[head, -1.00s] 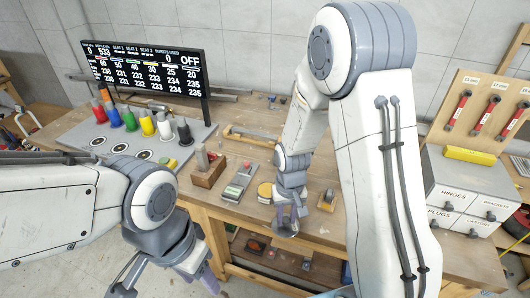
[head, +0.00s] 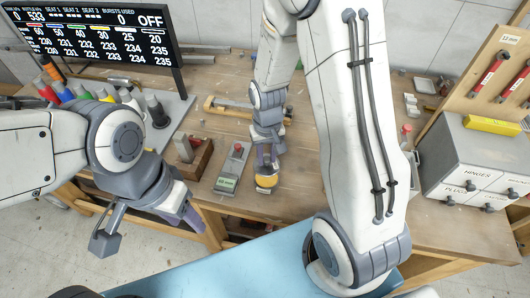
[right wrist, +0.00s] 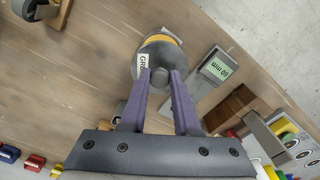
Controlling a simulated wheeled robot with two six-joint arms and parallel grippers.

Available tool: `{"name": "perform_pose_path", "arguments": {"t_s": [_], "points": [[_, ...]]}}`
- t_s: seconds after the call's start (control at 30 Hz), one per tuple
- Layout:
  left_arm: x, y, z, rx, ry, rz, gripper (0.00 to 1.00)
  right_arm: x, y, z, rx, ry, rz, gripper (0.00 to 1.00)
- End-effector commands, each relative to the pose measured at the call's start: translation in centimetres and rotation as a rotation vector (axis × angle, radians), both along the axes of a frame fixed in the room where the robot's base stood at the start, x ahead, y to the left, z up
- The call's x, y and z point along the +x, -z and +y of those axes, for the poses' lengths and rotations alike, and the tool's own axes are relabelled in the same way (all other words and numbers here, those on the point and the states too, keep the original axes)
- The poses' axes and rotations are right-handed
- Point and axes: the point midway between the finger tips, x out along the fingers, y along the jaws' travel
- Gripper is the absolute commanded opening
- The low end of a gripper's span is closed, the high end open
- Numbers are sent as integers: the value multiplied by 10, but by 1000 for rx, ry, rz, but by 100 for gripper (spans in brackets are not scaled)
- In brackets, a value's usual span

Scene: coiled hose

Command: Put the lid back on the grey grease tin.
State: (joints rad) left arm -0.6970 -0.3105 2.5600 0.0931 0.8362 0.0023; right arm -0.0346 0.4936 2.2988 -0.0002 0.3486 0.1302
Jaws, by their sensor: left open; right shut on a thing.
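The grey grease tin (head: 264,190) stands on the workbench near its front edge, with a yellow-orange surface or band showing. In the right wrist view the tin's white label (right wrist: 143,66) reads "GR", the rest cut off. My right gripper (head: 267,162) is at the tin, its purple fingers shut on the round knob of the grey lid (right wrist: 152,52). The lid overlaps the tin in that view, with a yellow crescent beyond it. I cannot tell whether the lid is seated or just above. My left gripper (head: 147,232) is open and empty, in front of the bench.
A gauge block reading 60 mm (head: 233,168) stands close left of the tin, with a wooden block (head: 190,158) beyond it. Several coloured bottles (head: 65,92) stand at the left by the display (head: 95,35). A drawer cabinet (head: 470,165) stands at the right.

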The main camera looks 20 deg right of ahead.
Motion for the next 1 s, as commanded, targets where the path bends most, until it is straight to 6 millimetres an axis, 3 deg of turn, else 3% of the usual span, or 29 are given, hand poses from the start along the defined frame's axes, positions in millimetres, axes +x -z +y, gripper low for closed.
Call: {"name": "perform_pose_path", "arguments": {"t_s": [0.5,1.0], "points": [[0,44,0,1,2,1,50,0,50,2,0,-3,1,0],[0,47,0,0,3,0,50,1,56,2,0,-3,0,0]]}}
